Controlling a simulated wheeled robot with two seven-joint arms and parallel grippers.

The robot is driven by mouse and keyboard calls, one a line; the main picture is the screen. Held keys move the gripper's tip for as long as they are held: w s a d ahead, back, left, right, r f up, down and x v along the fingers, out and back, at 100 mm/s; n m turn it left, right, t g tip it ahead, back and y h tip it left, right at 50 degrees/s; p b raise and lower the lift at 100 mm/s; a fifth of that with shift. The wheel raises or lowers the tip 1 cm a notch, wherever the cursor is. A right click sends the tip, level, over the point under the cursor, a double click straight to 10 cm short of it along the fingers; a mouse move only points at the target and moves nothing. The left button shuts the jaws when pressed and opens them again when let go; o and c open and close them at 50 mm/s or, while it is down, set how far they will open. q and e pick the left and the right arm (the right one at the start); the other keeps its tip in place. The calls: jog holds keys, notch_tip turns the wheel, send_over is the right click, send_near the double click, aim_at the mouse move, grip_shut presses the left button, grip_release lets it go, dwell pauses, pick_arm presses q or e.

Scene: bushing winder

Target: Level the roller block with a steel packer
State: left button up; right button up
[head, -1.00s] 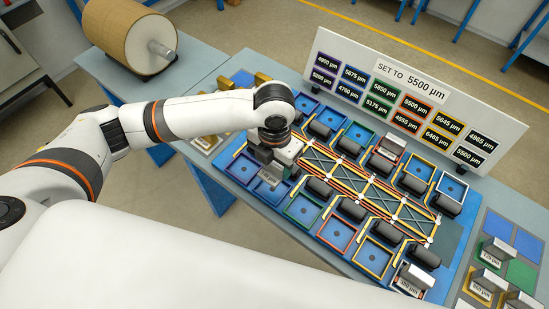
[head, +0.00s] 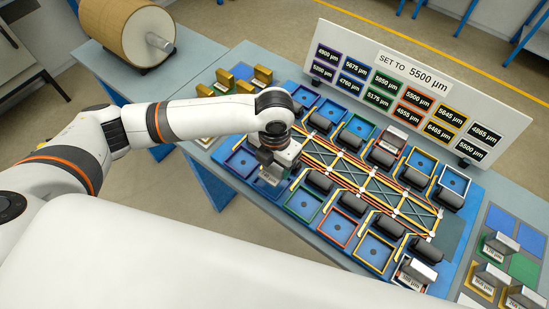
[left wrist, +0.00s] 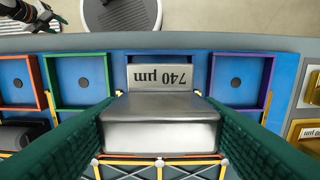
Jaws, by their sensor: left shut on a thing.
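My left gripper (head: 272,172) is shut on a steel packer (left wrist: 160,122) marked 740 µm, seen between its green finger pads in the left wrist view. The packer is over a front-row pocket of the blue roller board (head: 452,228), between a purple-framed pocket (left wrist: 238,82) and a green-framed pocket (left wrist: 80,82). It hides most of that pocket; I cannot tell whether it touches the floor there. Black rollers (head: 319,182) stand along both sides of the board's central lattice. A sign (head: 414,85) behind it reads SET TO 5500 µm.
Several labelled packers (head: 490,276) stand in trays at the right. Another packer (head: 416,270) sits at the board's front right corner. Gold-coloured blocks (head: 244,86) stand at the back left. A large roll (head: 126,32) lies on a side table.

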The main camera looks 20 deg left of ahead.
pick_arm(q)
jog(key=shift+f+b, duration=0.65)
jog(key=shift+f, duration=1)
jog(key=o, duration=1.2)
notch_tip(320, 180, up, 5)
jog(key=p, duration=0.5)
jog(key=shift+r, duration=0.1)
